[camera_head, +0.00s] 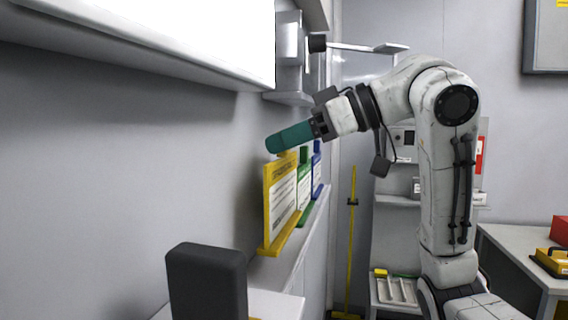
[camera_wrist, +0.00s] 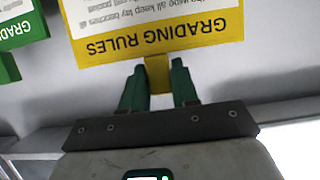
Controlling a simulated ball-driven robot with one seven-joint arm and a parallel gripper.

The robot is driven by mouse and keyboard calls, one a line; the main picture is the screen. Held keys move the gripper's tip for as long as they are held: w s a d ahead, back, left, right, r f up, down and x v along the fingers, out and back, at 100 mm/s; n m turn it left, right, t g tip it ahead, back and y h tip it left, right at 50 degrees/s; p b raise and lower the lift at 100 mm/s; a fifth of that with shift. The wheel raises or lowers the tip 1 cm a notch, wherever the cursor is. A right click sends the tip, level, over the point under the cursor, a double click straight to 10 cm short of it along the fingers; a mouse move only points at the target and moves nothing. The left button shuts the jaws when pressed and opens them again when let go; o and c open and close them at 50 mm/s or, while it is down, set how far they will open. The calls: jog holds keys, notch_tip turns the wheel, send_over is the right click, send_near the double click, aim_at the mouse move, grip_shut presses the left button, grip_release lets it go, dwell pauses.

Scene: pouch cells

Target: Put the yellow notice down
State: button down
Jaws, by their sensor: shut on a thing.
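The yellow notice (camera_head: 281,198) is a yellow-framed board with a white printed sheet, standing upright near the wall in the head view. In the wrist view the yellow notice (camera_wrist: 150,30) appears upside down and reads "GRADING RULES". My gripper (camera_head: 285,141) has teal fingers and is at the notice's top edge in the head view. In the wrist view my gripper (camera_wrist: 159,85) is shut on the yellow tab at the notice's edge. Whether the notice's foot touches the ledge below cannot be told.
A green notice (camera_head: 304,187) and a blue notice (camera_head: 317,170) stand just beyond the yellow one on a narrow wall ledge (camera_head: 313,226). The green notice also shows in the wrist view (camera_wrist: 22,30). A dark block (camera_head: 206,283) stands in the foreground. A white cabinet (camera_head: 150,35) overhangs above.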

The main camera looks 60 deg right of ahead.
aim_at(285, 162)
jog(key=shift+w+a+f, duration=0.1)
jog(key=shift+w+f, duration=0.05)
jog(key=shift+f, duration=0.85)
jog(key=shift+w+f, duration=0.15)
jog(key=shift+f, duration=0.9)
jog(key=c, duration=0.8)
grip_release()
jog(key=shift+c, duration=0.2)
jog(key=shift+s+r, duration=0.1)
jog(key=shift+r, duration=0.1)
jog(key=v, duration=1.1)
jog(key=shift+s, duration=0.3)
jog(key=shift+r, duration=0.15)
